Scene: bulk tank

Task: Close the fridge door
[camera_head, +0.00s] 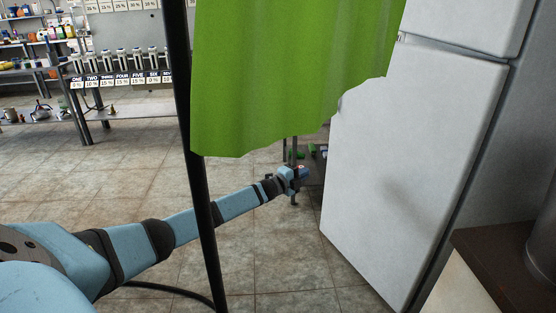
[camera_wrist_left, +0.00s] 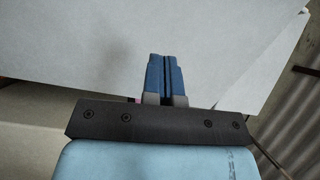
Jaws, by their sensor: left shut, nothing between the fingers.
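The white fridge (camera_head: 410,130) stands at the right in the head view. Its large lower door (camera_head: 420,170) shows a dark line along its right edge, beside the grey side of the body; I cannot tell whether the door is fully shut. My left gripper (camera_head: 298,173) is at the end of the outstretched arm, just left of the door's left edge. In the left wrist view its blue fingers (camera_wrist_left: 164,75) are pressed together, empty, with a white panel (camera_wrist_left: 210,45) behind them. Whether they touch it is unclear. My right gripper is not in view.
A green curtain (camera_head: 280,75) hangs in front, left of the fridge. A dark pole (camera_head: 178,80) stands before my left arm. A brown-topped unit (camera_head: 495,250) is at the lower right. A workbench (camera_head: 120,85) stands at the back left. The tiled floor (camera_head: 90,180) at left is mostly clear.

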